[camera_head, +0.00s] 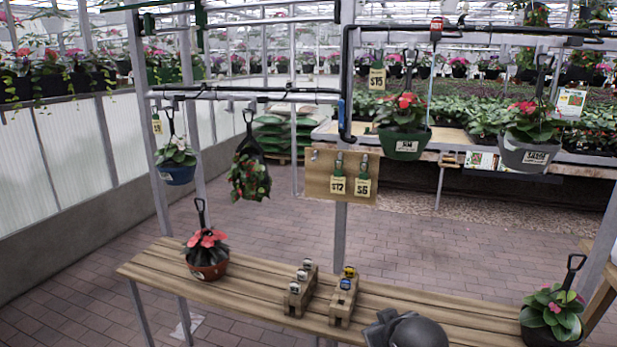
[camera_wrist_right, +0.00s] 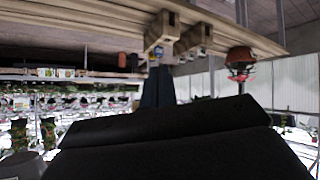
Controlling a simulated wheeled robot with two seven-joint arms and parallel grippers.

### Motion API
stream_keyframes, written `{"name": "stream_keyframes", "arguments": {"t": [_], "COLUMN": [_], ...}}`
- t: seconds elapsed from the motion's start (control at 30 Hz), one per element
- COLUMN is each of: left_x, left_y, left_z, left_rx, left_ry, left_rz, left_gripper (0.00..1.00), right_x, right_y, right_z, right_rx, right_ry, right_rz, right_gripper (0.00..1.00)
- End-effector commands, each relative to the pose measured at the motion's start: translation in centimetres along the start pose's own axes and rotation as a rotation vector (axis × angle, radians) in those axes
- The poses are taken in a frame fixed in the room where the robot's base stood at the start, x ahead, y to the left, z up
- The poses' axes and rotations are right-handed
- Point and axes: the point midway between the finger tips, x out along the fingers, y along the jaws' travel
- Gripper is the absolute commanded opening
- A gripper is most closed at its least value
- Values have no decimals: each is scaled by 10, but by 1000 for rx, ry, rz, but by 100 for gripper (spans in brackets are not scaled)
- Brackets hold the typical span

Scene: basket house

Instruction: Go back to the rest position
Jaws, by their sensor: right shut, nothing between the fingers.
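My right gripper (camera_wrist_right: 158,72) shows in the right wrist view as two narrow dark fingers side by side, shut and empty, beyond a large black part of my own arm. The fingertips appear just below the bench edge in that upside-down picture; their distance from it is unclear. In the head view, a dark grey rounded part of my right arm (camera_head: 405,330) is at the bottom, in front of the wooden bench (camera_head: 440,299); the fingers are not clear there. My left gripper is in neither view.
The bench bears a red-flowered pot (camera_head: 207,268), two wooden blocks with small knobs (camera_head: 300,294) (camera_head: 342,304) and a dark pot (camera_head: 548,334) at right. Several pots hang from the metal frame (camera_head: 341,235) above, including a green one (camera_head: 403,143). Brick floor behind is clear.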

Motion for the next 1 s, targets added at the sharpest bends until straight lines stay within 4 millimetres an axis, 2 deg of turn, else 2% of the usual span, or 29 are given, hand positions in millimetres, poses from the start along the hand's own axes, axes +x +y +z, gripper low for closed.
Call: {"name": "stream_keyframes", "arguments": {"t": [0.03, 0.47, 0.67, 0.8, 1.0], "left_x": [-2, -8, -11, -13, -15], "left_y": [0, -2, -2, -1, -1], "left_z": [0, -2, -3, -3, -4], "left_rx": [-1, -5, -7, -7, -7], "left_ry": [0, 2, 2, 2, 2], "left_rz": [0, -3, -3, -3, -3], "left_gripper": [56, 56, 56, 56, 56], "right_x": [2, 0, -14, -30, -55], "right_y": [-7, -59, -88, -110, -134], "right_z": [20, 171, 243, 291, 348], "right_rx": [15, 118, 159, 182, 203], "right_ry": [-31, -281, -406, -495, -601], "right_rz": [-14, -106, -148, -178, -209], "right_gripper": [0, 0, 0, 0, 0]}}
